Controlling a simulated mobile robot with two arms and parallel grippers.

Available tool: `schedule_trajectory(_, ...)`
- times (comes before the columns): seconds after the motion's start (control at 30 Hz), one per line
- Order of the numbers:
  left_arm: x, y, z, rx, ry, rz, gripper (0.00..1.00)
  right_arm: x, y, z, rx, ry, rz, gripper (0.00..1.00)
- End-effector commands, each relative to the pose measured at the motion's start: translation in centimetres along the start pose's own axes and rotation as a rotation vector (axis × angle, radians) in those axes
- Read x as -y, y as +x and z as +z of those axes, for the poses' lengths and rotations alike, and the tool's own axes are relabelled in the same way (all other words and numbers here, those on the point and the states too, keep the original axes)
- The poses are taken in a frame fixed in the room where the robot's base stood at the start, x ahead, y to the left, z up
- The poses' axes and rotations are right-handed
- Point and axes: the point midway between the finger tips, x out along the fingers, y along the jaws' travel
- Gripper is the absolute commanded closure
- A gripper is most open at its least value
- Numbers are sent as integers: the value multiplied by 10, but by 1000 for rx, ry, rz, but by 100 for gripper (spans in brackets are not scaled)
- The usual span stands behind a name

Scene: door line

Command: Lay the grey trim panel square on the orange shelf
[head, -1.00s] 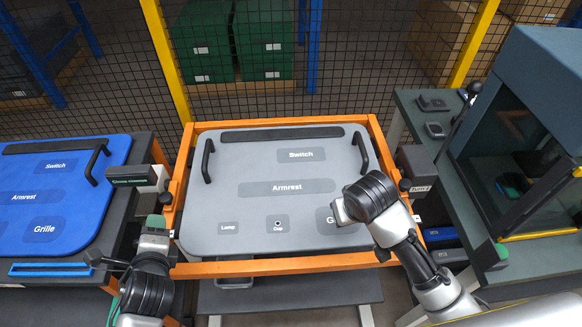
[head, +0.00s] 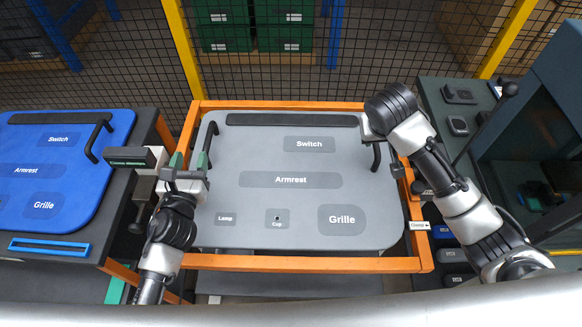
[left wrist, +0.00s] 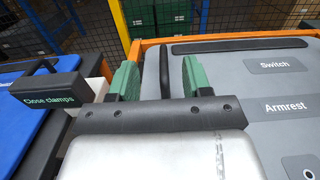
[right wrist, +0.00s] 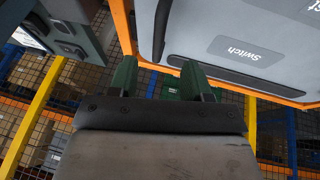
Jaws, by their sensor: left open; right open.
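The grey trim panel (head: 255,207) lies face up within the outline of the orange shelf (head: 300,263), its front edge near the front rail. A dark gap shows at its right front corner; I cannot tell its height. My left gripper (head: 190,157) is open at the black left handle (head: 212,130). In the left wrist view that handle (left wrist: 164,68) shows between the green fingers, not gripped.
A blue panel (head: 75,190) lies on a dark bench at left. A "Close clamps" box (head: 129,158) stands between the bench and shelf. A dark table (head: 455,100) and a glass-fronted cabinet (head: 540,130) stand at right. A mesh fence (head: 370,60) closes off the back.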

Motion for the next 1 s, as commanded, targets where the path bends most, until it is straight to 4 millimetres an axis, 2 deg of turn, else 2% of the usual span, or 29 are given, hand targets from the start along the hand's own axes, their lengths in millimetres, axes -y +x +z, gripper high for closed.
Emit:
schedule_trajectory(0.37,1,-1,-53,-7,-10,5,51,0,35,1,4,-1,2,52)
schedule_trajectory(0.5,1,3,-77,-1,-8,3,51,-1,54,1,4,0,2,52)
schedule_trajectory(0.6,0,26,-74,1,-2,0,51,0,69,1,4,0,3,52)
schedule_trajectory(0.8,0,57,-74,-1,-3,1,51,0,91,0,2,0,2,52)
schedule_trajectory(1.0,0,72,-75,-3,-2,1,51,0,102,1,2,-1,2,52)
